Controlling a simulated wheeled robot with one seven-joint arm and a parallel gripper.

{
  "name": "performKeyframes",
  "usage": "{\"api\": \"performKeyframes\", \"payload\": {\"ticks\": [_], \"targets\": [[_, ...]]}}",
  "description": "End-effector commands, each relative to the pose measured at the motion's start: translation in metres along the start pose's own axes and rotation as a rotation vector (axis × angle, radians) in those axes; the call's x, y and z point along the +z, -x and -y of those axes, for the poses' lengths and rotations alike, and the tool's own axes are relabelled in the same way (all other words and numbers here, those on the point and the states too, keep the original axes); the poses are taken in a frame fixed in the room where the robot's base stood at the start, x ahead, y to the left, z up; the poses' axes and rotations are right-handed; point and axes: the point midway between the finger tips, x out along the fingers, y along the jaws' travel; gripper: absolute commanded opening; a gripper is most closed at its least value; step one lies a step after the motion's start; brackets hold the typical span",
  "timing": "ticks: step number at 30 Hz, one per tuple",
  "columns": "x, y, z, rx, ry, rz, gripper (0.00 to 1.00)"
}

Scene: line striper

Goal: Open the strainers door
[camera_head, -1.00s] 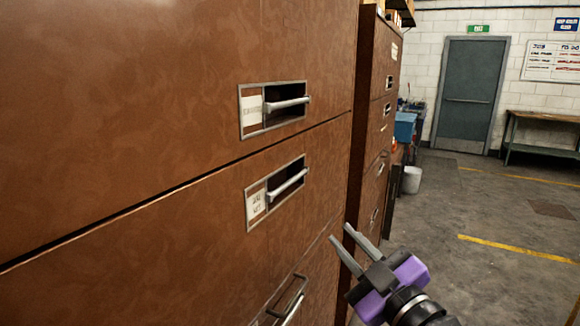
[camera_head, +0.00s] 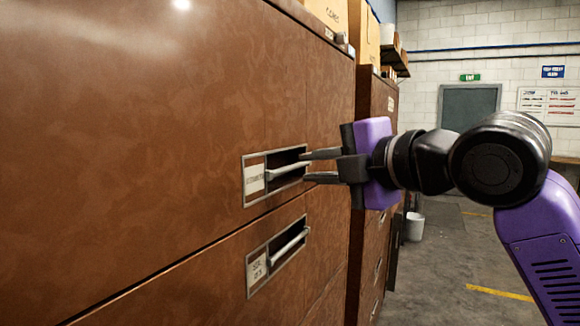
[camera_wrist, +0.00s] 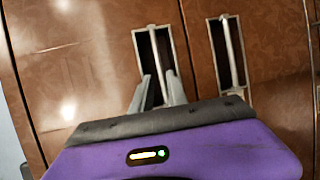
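The brown cabinet front has an upper door (camera_head: 160,110) with a recessed bar handle (camera_head: 285,171) and a white label (camera_head: 254,180). The label's small print looks like "strainers", but it is blurred. The door is shut. My gripper (camera_head: 308,165) is at the right end of this handle, its fingers apart, one above and one below the bar. I cannot tell whether either finger touches it. In the wrist view, the fingers (camera_wrist: 160,80) reach the lower end of the left recess, around the line of its handle (camera_wrist: 155,48).
A lower door has its own handle (camera_head: 290,245) and label (camera_head: 257,270). A second brown cabinet (camera_head: 378,95) stands beyond. Boxes (camera_head: 335,14) sit on top of the cabinets. A white bucket (camera_head: 415,226) stands on the floor, which is open to the right.

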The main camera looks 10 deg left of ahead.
Motion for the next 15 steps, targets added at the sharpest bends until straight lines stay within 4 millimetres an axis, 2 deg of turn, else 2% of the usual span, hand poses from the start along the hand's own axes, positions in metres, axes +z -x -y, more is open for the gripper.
{"api": "performKeyframes", "payload": {"ticks": [9, 15], "targets": [[-0.001, -0.049, -0.001, -0.001, -0.004, -0.002, 0.19], [0.000, -0.065, 0.000, 0.001, -0.003, -0.001, 0.19]]}}
